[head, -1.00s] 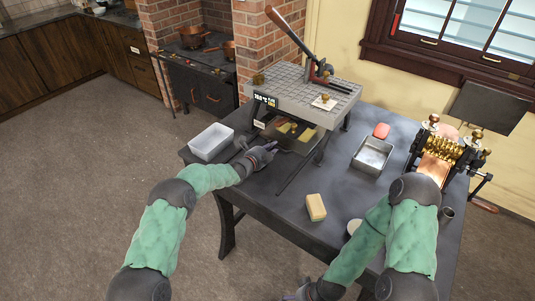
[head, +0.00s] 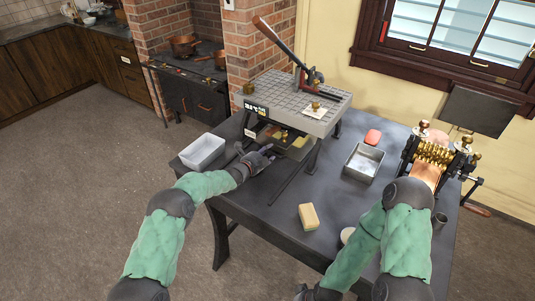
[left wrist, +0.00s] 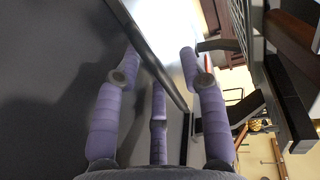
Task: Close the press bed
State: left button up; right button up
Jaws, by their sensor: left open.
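The press (head: 290,101) is a grey gridded block on legs, with a long lever (head: 272,36) raised at its back. Its dark bed (head: 296,153) sticks out in front, below the block, on rails, with yellowish pieces on it. My left gripper (head: 266,157) is at the bed's front left edge. The left wrist view shows its purple fingers (left wrist: 158,100) spread, with a dark bar (left wrist: 155,55) running between them. Whether they touch the bar is unclear. My right gripper (head: 303,292) is low in the head view, small and partly cut off.
A white tray (head: 202,151) stands left of the press on the dark table (head: 258,211). The table front is mostly clear.

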pick_arm(q)
jog(key=shift+s+a, duration=0.15)
jog(key=v, duration=1.1)
jog(key=shift+s+a, duration=0.15)
jog(key=shift+s, duration=0.15)
